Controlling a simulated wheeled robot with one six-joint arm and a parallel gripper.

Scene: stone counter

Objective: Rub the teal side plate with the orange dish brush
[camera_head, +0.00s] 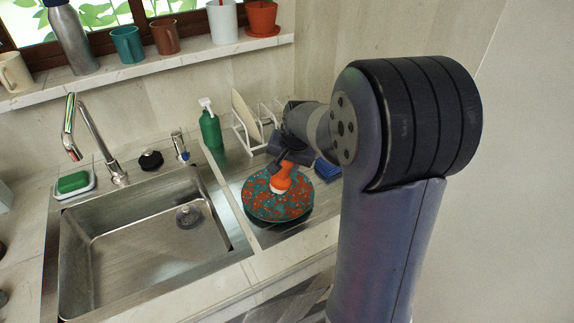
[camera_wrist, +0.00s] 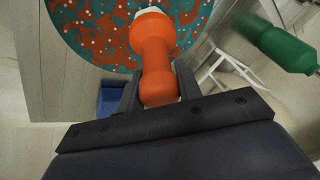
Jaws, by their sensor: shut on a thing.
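The teal side plate (camera_head: 262,204) lies on the steel drainboard right of the sink. Its face is covered in orange-red patches and pale specks; it also shows at the top of the wrist view (camera_wrist: 95,32). The orange dish brush (camera_head: 284,172) is held with its white bristle end down at the plate's upper right part. The brush handle also shows in the wrist view (camera_wrist: 156,60). My gripper (camera_wrist: 158,88) is shut on the orange handle. Whether the bristles touch the plate or hover just over it I cannot tell.
A white dish rack (camera_head: 248,130) with a pale plate stands behind, beside a green soap bottle (camera_head: 210,128). A blue block (camera_head: 326,170) lies right of the plate. The empty sink (camera_head: 140,235) is to the left. A green sponge (camera_head: 73,182) sits on a dish. Mugs line the windowsill.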

